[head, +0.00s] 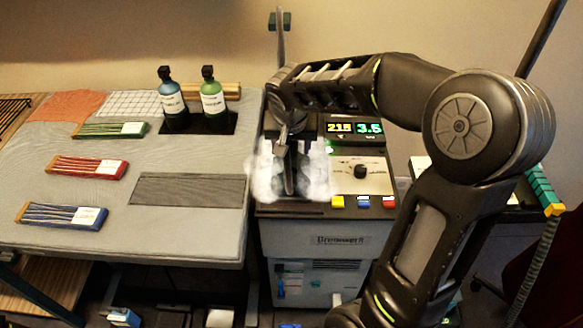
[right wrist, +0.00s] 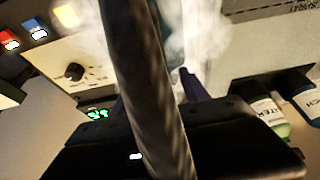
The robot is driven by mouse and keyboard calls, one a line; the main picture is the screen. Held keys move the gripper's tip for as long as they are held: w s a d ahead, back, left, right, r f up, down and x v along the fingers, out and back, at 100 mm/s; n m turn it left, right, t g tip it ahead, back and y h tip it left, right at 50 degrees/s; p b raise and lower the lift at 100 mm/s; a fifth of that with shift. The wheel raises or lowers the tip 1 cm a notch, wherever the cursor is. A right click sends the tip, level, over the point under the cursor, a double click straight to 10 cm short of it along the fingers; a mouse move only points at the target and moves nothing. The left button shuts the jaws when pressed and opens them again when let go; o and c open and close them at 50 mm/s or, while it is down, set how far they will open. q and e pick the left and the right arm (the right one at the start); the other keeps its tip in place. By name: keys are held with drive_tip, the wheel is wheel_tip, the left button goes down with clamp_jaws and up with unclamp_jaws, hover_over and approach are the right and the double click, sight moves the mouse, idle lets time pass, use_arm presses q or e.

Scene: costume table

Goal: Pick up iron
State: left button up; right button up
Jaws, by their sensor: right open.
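My right gripper (head: 289,172) points down into white steam (head: 262,175) over the left part of the station top. Its jaws are open, and its two dark fingers show on either side of a thick braided hose (right wrist: 150,90) in the right wrist view. The iron cannot be made out clearly; the gripper, hose and steam cover the spot below. I cannot tell whether the fingers touch anything. The hose also rises above the arm in the head view (head: 281,35). My left gripper is not in view.
The station (head: 310,237) has a lit display (head: 354,128), a knob (head: 360,171) and coloured buttons. Left of it, the grey table (head: 190,158) holds a blue bottle (head: 171,93), a green bottle (head: 212,93) and green, red and blue packets.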

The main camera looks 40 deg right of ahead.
drive_tip(key=shift+f+b, duration=0.2)
drive_tip(key=shift+b, duration=0.1)
idle(0.5)
clamp_jaws()
idle(0.5)
idle(0.7)
drive_tip(key=shift+r, duration=0.1)
